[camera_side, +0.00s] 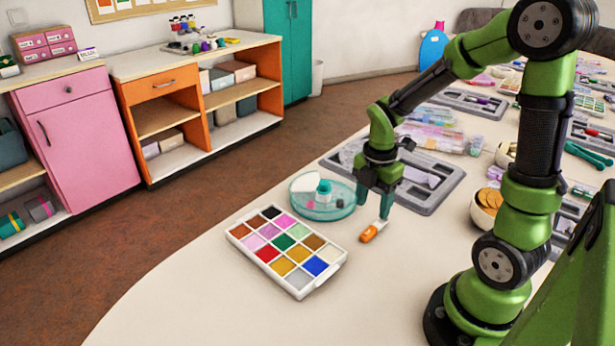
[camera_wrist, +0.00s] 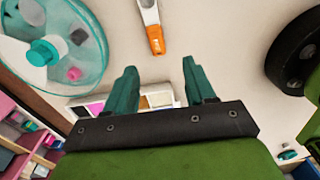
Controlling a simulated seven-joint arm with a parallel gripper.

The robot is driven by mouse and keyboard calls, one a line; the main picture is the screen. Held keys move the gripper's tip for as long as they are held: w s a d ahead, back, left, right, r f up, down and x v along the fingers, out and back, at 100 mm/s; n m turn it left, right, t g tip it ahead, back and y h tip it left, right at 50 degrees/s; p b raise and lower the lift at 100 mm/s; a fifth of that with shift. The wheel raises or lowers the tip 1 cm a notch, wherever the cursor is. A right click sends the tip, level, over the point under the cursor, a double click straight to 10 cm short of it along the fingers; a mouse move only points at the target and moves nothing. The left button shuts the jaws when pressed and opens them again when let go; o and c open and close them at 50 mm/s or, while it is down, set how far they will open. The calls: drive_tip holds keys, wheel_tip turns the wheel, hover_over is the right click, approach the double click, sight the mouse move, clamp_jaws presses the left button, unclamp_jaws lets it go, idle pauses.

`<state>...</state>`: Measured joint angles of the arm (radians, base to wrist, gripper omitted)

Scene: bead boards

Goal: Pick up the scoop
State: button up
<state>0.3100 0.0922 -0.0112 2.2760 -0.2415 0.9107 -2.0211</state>
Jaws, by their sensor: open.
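A slim white-and-orange tool (camera_side: 370,234) lies on the pale table just below my gripper (camera_side: 373,203). It may be the scoop, but its shape is too small to tell for sure. In the wrist view the tool (camera_wrist: 155,38) lies beyond the tips of my gripper (camera_wrist: 159,66), roughly in line with the gap, with its orange end nearer. The two teal fingers are apart, with nothing held between them. The tool's far white end is cut off by the top of the wrist view.
A clear teal round dish (camera_side: 301,207) holding a white-and-teal item stands left of my gripper. A white tray (camera_side: 322,284) of coloured squares lies in front. A grey tray (camera_side: 433,200) and a bowl (camera_side: 478,216) of gold pieces are to the right. The front table is clear.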

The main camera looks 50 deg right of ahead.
sight(369, 232)
drive_tip(key=f, duration=0.8)
drive_tip(key=shift+w+d+f, duration=0.15)
drive_tip(key=shift+d+f, duration=0.05)
drive_tip(key=shift+f, duration=0.2)
drive_tip(key=shift+c, duration=0.5)
clamp_jaws()
